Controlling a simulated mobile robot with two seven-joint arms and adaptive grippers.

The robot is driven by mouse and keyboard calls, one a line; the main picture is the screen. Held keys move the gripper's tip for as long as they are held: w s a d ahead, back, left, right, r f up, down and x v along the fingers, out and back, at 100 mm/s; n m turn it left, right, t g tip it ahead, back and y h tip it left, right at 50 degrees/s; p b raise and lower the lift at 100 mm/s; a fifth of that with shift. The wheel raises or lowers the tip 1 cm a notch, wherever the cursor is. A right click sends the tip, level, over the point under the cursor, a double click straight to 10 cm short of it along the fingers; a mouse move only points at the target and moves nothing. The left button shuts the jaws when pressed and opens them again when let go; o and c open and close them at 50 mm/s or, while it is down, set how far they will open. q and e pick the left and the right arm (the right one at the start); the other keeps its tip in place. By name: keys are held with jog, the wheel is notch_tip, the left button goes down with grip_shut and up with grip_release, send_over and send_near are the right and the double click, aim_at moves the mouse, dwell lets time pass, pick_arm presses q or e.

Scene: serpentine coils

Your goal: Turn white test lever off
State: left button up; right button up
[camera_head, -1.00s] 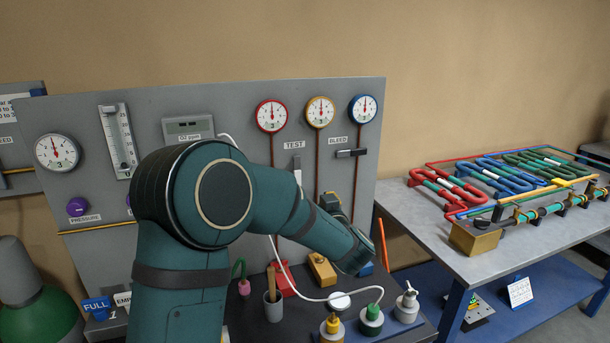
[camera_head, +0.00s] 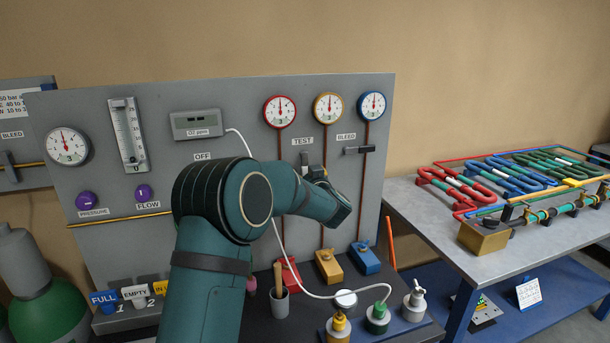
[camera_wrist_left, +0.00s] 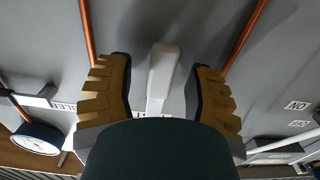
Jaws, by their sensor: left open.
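The white test lever (camera_wrist_left: 162,78) shows in the left wrist view as a pale bar in front of the grey panel, between the two fingers of my left gripper (camera_wrist_left: 161,70). The fingers are open, with a gap on both sides of the lever. My left arm hides most of the lever there. The fingers are mostly hidden behind the arm in the head view. My right gripper is not in view.
The black bleed lever (camera_head: 359,150) sits right of the test lever. Red, yellow and blue gauges (camera_head: 328,107) are above, with copper pipes running down. A bench (camera_head: 431,217) with coloured coils stands at right. A white hose (camera_head: 283,250) hangs below the arm.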

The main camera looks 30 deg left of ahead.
pick_arm(q)
jog(key=shift+w+a, duration=0.15)
jog(key=shift+a, duration=0.05)
grip_shut()
jog(key=shift+a, duration=0.1)
